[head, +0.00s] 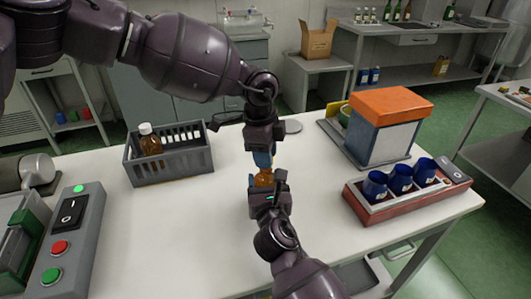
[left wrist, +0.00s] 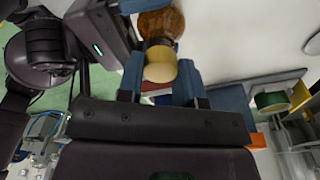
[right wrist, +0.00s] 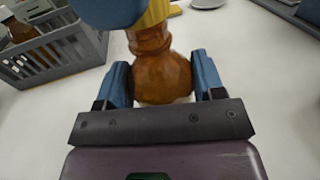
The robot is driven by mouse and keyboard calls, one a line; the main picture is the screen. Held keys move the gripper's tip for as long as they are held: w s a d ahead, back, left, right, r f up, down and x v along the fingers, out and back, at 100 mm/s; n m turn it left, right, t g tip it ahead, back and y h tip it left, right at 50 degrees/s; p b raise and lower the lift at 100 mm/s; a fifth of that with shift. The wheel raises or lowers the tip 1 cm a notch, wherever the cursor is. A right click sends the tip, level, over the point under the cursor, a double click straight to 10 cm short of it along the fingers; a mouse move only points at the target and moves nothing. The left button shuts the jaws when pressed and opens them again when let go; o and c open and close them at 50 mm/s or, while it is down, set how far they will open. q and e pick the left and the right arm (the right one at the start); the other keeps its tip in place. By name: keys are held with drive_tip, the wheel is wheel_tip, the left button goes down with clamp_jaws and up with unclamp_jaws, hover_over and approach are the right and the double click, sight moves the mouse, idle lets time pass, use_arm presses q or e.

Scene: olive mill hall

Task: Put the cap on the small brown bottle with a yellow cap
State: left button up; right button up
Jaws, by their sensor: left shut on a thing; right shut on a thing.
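The small brown bottle (right wrist: 160,75) is upright between the blue fingers of my right gripper (right wrist: 158,82), which is shut on it above the table. In the head view it shows as a small amber patch (head: 264,178) above my right gripper (head: 268,192). The yellow cap (left wrist: 160,65) is between the fingers of my left gripper (left wrist: 160,82), which is shut on it and points down from above in the head view (head: 262,158). The cap is right at the bottle's neck in both wrist views. I cannot tell whether it is seated. The fingers partly hide both.
A grey crate (head: 172,172) with a white-capped brown bottle (head: 150,140) stands left. A red tray (head: 408,205) with blue cups and an orange-topped box (head: 380,125) stand right. A switch box (head: 70,235) is front left. The table (head: 190,230) between is clear.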

use_arm(q)
drive_tip(key=shift+f, duration=0.6)
